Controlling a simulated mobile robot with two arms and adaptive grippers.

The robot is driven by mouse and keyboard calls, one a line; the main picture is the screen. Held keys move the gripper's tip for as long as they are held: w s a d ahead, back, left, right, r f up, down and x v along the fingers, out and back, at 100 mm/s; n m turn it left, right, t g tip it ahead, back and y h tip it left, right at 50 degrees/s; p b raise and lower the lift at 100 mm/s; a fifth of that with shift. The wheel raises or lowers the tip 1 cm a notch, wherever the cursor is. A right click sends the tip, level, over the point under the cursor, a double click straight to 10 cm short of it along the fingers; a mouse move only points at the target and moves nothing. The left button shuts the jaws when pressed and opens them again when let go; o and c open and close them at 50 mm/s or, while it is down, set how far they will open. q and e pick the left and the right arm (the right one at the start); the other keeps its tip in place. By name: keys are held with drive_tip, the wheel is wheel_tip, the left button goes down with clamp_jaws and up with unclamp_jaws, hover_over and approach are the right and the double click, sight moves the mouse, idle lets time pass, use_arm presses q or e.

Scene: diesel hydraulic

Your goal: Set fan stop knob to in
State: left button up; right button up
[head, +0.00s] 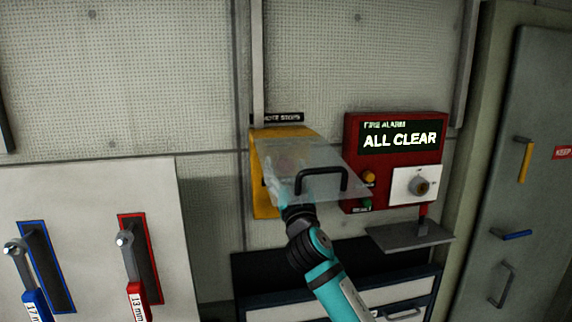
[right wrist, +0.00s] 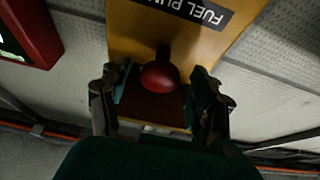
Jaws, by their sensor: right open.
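A yellow box (head: 263,205) hangs on the wall under a small dark sign whose readable part says "STOPS". A clear cover (head: 345,183) with a black handle (head: 322,172) juts out from it, raised. My right gripper (head: 284,187) is under the cover, blurred through it. In the right wrist view a red round knob (right wrist: 160,76) on a stem sits between the fingers of my open right gripper (right wrist: 160,92), with gaps on both sides. A label beside it reads "FUEL PUM…", upside down. I see no fan label. My left gripper is out of view.
A red fire alarm panel (head: 352,195) reading "ALL CLEAR" is just right of the box, with a small grey shelf (head: 408,238) below it. A white board (head: 85,215) with blue and red levers is at left.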

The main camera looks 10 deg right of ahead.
clamp_jaws()
idle(0.5)
drive_tip(key=shift+w, duration=0.1)
